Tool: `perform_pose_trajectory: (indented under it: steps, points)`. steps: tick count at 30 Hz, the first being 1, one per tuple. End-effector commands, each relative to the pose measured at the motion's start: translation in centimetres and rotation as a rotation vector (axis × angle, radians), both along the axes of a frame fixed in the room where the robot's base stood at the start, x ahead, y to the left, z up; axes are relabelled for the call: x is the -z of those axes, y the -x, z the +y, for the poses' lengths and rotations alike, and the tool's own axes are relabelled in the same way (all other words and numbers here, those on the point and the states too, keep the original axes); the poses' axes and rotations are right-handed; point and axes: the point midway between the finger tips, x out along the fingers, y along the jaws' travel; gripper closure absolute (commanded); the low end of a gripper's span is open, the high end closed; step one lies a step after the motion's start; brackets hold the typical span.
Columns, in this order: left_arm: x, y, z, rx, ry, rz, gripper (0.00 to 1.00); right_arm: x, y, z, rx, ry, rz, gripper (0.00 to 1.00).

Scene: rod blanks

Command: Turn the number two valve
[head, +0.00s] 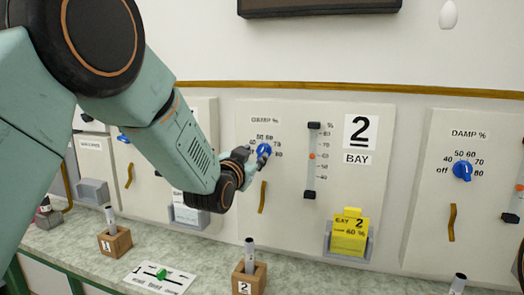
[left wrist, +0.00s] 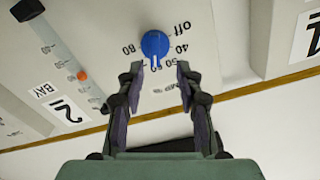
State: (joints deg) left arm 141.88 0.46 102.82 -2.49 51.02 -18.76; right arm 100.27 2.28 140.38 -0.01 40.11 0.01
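The blue knob of the bay 2 panel (head: 264,150) sits under a "DAMP %" label in a ring of marks from off to 80. It shows larger in the left wrist view (left wrist: 155,42), where its white pointer is toward the 50–60 marks. My left gripper (head: 254,155) is at this knob in the head view. In the left wrist view its two fingers (left wrist: 160,70) are apart, with the knob just beyond and between the tips; contact cannot be told. The yellow card (head: 348,236) in the tray below reads bay 2, damp 60 %. My right gripper is not clearly seen.
A slider (head: 311,160) with an orange marker stands right of the knob. A brown handle (head: 262,197) is below it. Another blue knob (head: 462,170) is on the right panel.

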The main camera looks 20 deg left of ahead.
Motion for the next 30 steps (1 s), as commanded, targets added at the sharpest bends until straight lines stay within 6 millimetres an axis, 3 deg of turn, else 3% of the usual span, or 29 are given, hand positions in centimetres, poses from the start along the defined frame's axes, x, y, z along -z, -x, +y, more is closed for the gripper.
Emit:
perform_pose_trajectory:
  steps: [9,22,30]
  points:
    - [0.0,-3.7,-0.6,0.004,-0.001,0.000,0.64,-0.7,0.0,0.0,0.000,0.000,0.000,0.60]
    - [0.0,-4.7,-0.8,0.006,-0.001,0.001,0.64,-0.7,0.0,0.0,0.000,0.000,0.000,0.60]
    - [0.0,-4.7,-0.8,0.006,-0.001,0.001,0.85,-0.7,0.0,0.0,0.000,0.000,0.000,0.60]
